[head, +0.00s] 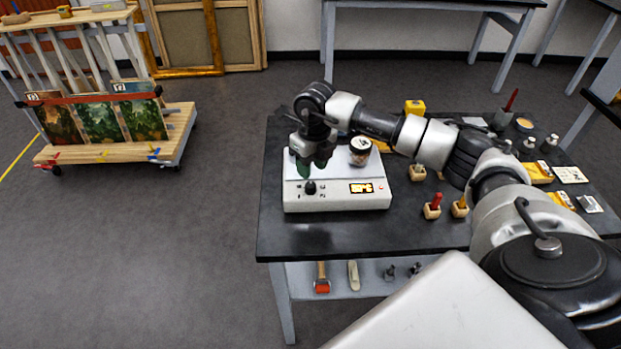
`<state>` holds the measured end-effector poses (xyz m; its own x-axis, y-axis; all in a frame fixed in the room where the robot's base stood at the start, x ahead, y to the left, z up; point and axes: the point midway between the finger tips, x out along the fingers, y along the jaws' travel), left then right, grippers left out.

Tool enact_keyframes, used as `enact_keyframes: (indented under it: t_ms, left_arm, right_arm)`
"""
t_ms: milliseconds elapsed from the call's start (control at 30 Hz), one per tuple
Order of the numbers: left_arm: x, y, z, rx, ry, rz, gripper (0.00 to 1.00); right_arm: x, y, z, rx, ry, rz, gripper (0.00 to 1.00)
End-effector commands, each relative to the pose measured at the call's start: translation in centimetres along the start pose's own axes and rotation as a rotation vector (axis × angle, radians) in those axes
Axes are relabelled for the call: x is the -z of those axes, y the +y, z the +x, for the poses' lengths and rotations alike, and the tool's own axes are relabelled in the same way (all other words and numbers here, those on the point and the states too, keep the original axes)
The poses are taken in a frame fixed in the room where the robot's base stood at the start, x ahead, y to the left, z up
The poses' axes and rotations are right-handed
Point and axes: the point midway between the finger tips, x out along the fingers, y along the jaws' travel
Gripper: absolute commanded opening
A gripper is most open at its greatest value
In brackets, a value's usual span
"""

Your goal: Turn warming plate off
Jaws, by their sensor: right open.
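The white warming plate (334,199) stands at the left end of the black-topped table. Its front face has a black knob (310,187) at the left and a lit orange display (361,188) at the right. The digits are too small to read. A small jar with a dark-marked white lid (360,146) stands on the plate. My right gripper (314,163) reaches in from the right and points down over the plate's left part, just behind and above the knob. Its greenish fingertips are open and appear empty. My left gripper is not in view.
The black table (275,235) also carries a yellow block (414,107), small wooden holders (432,212), metal weights (549,143) and packets. A lower shelf (337,281) holds tools. A wooden cart (115,140) with paintings stands at left. Floor left of the table is clear.

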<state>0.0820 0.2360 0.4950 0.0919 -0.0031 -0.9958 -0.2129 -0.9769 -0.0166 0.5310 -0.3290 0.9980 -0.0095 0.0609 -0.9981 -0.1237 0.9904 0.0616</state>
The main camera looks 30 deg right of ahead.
Motion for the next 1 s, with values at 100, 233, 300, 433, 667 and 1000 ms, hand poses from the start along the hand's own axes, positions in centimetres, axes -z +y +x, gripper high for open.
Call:
enact_keyframes:
  t_ms: [100,233,300,433,667,1000]
  left_arm:
    - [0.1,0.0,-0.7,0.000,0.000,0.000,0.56]
    - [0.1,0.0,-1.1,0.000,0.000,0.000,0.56]
    - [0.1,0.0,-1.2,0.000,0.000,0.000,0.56]
    - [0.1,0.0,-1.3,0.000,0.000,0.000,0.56]
    - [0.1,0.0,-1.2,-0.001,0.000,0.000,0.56]
    - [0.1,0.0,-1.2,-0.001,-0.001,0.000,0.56]
  right_arm:
    - [0.1,0.1,2.1,-0.002,0.004,0.000,0.41]
    - [0.0,0.1,4.0,-0.003,0.002,0.000,0.41]
    - [0.0,0.1,4.7,-0.002,0.001,0.000,0.41]
    - [0.0,0.1,5.4,-0.002,-0.002,-0.002,0.41]
    - [0.0,0.1,5.6,-0.002,-0.002,-0.002,0.41]
    - [0.0,0.1,5.6,-0.003,-0.002,-0.002,0.07]
